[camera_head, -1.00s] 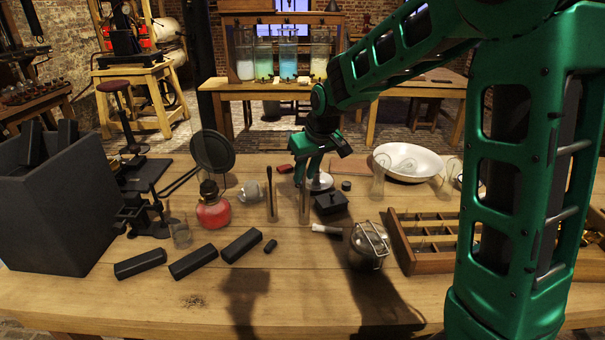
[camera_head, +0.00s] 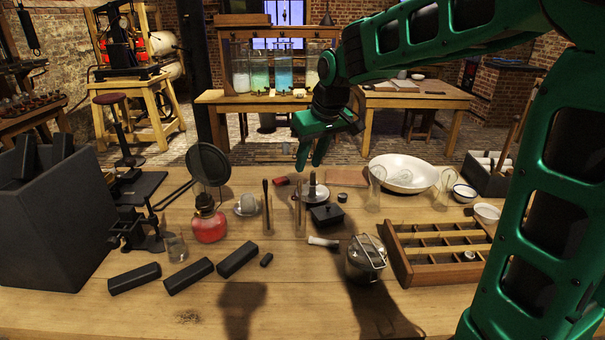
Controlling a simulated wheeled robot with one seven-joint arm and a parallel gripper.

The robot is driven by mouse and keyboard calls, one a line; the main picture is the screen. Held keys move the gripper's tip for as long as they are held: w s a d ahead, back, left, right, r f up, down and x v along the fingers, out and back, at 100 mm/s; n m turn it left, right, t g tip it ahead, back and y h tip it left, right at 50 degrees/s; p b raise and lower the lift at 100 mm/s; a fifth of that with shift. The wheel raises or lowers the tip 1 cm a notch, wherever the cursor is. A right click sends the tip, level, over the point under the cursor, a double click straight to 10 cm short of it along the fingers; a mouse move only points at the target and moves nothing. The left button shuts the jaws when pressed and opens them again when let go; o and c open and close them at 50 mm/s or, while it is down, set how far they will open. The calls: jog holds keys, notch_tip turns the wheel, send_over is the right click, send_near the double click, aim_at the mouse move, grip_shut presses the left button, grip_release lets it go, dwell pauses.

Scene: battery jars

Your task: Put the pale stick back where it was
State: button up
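A slim clear glass (camera_head: 299,218) stands upright mid-table. A thin pale upright line shows in it, which looks like the pale stick (camera_head: 298,194), though it is small and faint. To its left, a similar glass (camera_head: 267,222) holds a dark-tipped stick (camera_head: 265,192). My gripper (camera_head: 311,162) hangs above and slightly right of the pale stick's glass, apart from it. Its fingers point down and look spread, with nothing visible between them.
Black bars (camera_head: 188,276) lie at front left. The front table (camera_head: 300,310) is mostly clear.

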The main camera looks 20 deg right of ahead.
jog(key=shift+v, duration=0.85)
jog(key=s+d+f+m+g+h, duration=0.1)
jog(key=s+d+f+m, duration=0.15)
jog(key=s+d, duration=0.7)
jog(key=s+d+f+m+g, duration=0.1)
jog(key=s+d+f+m, duration=0.1)
jog(key=s, duration=0.6)
jog(key=s+d+f+m+g, duration=0.1)
jog(key=s+d+f+m, duration=0.1)
jog(key=s, duration=0.7)
jog(key=s+d+f+m+g, duration=0.1)
jog(key=s+d+f+m, duration=0.1)
jog(key=s, duration=0.6)
jog(key=shift+s+d+f+g, duration=0.2)
jog(key=shift+f+g, duration=0.1)
jog(key=shift+f, duration=0.6)
jog(key=shift+m, duration=0.25)
jog(key=shift+w+f, duration=0.25)
jog(key=shift+w, duration=0.35)
